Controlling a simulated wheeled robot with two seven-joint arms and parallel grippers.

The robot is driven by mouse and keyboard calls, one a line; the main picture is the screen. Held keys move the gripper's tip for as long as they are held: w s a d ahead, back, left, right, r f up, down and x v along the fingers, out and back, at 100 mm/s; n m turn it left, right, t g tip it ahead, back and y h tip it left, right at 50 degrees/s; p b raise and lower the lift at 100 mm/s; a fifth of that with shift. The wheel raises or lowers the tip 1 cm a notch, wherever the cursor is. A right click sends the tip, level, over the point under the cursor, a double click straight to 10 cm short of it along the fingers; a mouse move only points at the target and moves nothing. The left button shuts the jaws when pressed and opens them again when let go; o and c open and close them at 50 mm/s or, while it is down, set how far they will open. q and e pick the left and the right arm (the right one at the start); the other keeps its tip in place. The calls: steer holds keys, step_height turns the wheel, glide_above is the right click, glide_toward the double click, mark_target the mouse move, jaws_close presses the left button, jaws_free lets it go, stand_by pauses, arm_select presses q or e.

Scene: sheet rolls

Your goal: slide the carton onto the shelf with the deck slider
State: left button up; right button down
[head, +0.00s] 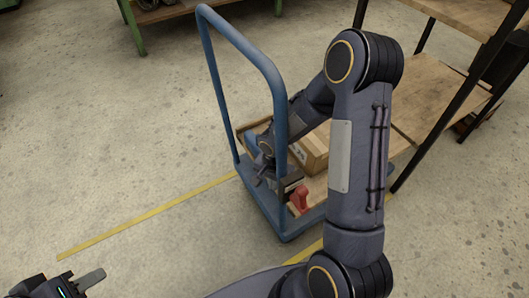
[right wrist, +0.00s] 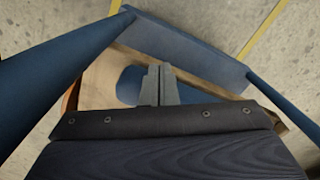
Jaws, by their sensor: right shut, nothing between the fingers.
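The carton (head: 313,152) is a tan box on the wooden deck of a blue cart (head: 232,135), partly hidden behind my right arm. A small red part (head: 299,199) stands at the deck's near edge; I cannot tell whether it belongs to the deck slider. My right gripper (head: 288,183) is at the cart's handle end, close to the red part. In the right wrist view its fingers (right wrist: 160,82) are shut and empty above the deck. My left gripper (head: 85,281) is at the bottom left, away from the cart, cut by the frame edge; its opening is unclear.
The wooden shelf (head: 430,90) with black posts stands right of the cart, partly behind my right arm. The cart's tall blue handle rises beside my right gripper. Yellow lines (head: 150,214) mark the floor. A green-legged bench (head: 132,28) is at the back. The floor at left is clear.

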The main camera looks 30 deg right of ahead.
mark_target(325, 159)
step_height(325, 159, down, 2)
steer(key=shift+f+b, duration=0.2)
steer(key=shift+b, duration=0.85)
steer(key=shift+w+d+p, duration=0.15)
steer(key=shift+d+p, duration=0.25)
steer(key=shift+d, duration=1.6)
steer(key=shift+w+d+p, duration=0.15)
steer(key=shift+d+p, duration=0.25)
steer(key=shift+d, duration=1.55)
steer(key=shift+w+d+p, duration=0.15)
steer(key=shift+d+p, duration=0.25)
steer(key=shift+d, duration=2.2)
steer(key=shift+w+d+p, duration=0.2)
steer(key=shift+d+p, duration=0.05)
steer(key=shift+d, duration=1.7)
steer(key=shift+w+d+p, duration=0.15)
steer(key=shift+d+p, duration=0.05)
steer(key=shift+d, duration=1.75)
steer(key=shift+w+d, duration=0.2)
steer(key=shift+d, duration=2.5)
